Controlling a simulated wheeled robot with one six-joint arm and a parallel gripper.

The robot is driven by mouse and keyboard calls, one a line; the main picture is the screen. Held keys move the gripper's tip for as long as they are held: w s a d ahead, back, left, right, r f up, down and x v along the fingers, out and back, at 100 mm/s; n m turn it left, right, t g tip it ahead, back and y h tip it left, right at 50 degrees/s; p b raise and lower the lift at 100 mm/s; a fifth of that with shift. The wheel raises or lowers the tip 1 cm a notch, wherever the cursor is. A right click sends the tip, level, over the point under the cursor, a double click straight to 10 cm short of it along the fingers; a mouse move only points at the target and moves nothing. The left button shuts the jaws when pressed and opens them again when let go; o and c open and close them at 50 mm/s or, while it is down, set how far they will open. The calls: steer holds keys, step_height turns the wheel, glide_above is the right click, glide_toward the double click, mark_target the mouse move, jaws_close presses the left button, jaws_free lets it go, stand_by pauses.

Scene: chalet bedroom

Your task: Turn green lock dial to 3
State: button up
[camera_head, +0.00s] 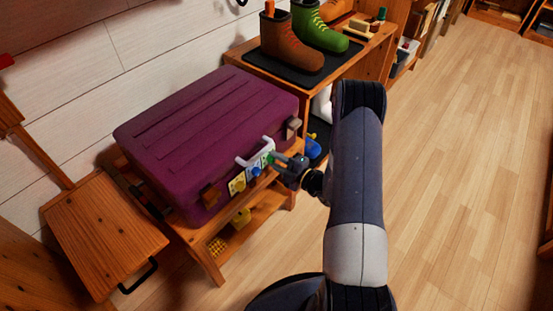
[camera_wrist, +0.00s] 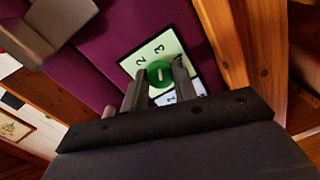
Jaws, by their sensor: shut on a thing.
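A purple suitcase (camera_head: 200,130) lies on a wooden rack, with coloured lock dials along its front. The green dial (camera_wrist: 160,73) sits on a pale green plate (camera_wrist: 150,54) with the digits 2 and 3 above it in the wrist view. A 1 shows below it, partly behind my fingers. A short white mark on the dial stands nearly upright in that view; which digit it points to I cannot tell. My gripper (camera_wrist: 158,78) is shut on the green dial, one finger on each side. In the head view my gripper (camera_head: 275,158) is at the suitcase front.
A blue dial (camera_head: 255,171) and a yellow dial plate (camera_head: 237,185) are left of my gripper, below the suitcase handle (camera_head: 252,155). A wooden shelf (camera_head: 355,62) with boots stands behind. The wooden floor (camera_head: 460,150) at right is clear.

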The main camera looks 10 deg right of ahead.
steer(key=shift+m, duration=0.5)
steer(key=o, duration=1)
steer(key=p+v, duration=0.1)
steer(key=v, duration=0.9)
steer(key=shift+s+d, duration=0.3)
steer(key=shift+f, duration=0.1)
steer(key=x, duration=1)
steer(key=shift+w+a+b, duration=0.3)
steer(key=shift+b, duration=0.1)
